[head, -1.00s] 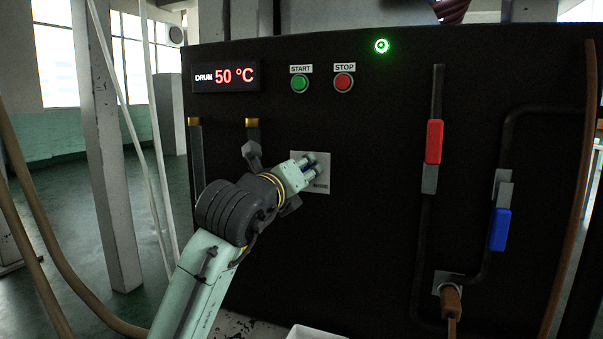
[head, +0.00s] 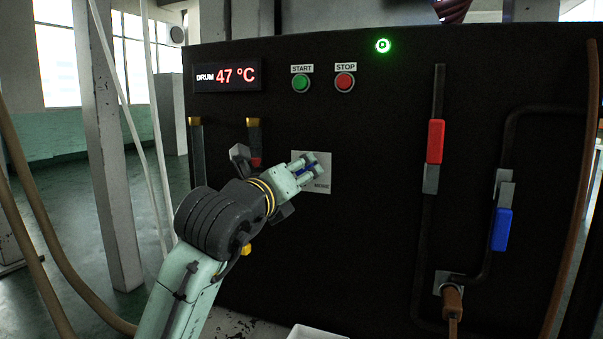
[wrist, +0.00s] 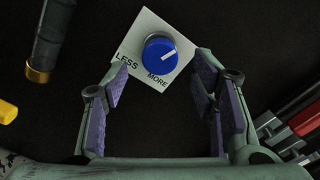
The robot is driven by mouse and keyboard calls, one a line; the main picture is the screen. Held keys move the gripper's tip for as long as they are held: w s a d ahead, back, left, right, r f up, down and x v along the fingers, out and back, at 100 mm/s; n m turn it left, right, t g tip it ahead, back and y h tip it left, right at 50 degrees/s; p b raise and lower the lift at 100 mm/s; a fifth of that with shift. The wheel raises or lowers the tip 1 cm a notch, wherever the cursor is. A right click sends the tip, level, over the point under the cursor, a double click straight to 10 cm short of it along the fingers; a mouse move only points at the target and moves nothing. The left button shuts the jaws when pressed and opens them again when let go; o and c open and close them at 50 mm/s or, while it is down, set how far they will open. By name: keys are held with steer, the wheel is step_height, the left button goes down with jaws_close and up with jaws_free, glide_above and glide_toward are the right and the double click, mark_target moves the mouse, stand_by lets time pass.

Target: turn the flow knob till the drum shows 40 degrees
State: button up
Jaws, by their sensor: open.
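The drum display (head: 226,76) reads 47 °C in red. The flow knob (wrist: 160,58) is a round blue knob on a white plate (wrist: 143,30) marked LESS and MORE; its white line points right and slightly up in the wrist view. In the head view the plate (head: 322,184) shows, with the knob mostly hidden behind my fingers. My gripper (head: 312,168) is open at the plate. In the wrist view my gripper (wrist: 163,72) has its purple-padded fingers apart, one either side below the knob, with a gap to it. Nothing is held.
Above are a green START button (head: 300,84), a red STOP button (head: 344,82) and a lit green lamp (head: 383,46). Red (head: 435,142) and blue (head: 502,229) handles sit on pipes to the right. A brass-capped dark pipe (head: 253,135) stands close to my wrist.

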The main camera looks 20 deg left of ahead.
steer(key=s, duration=0.8)
steer(key=shift+s+a, duration=0.15)
steer(key=shift+s, duration=0.05)
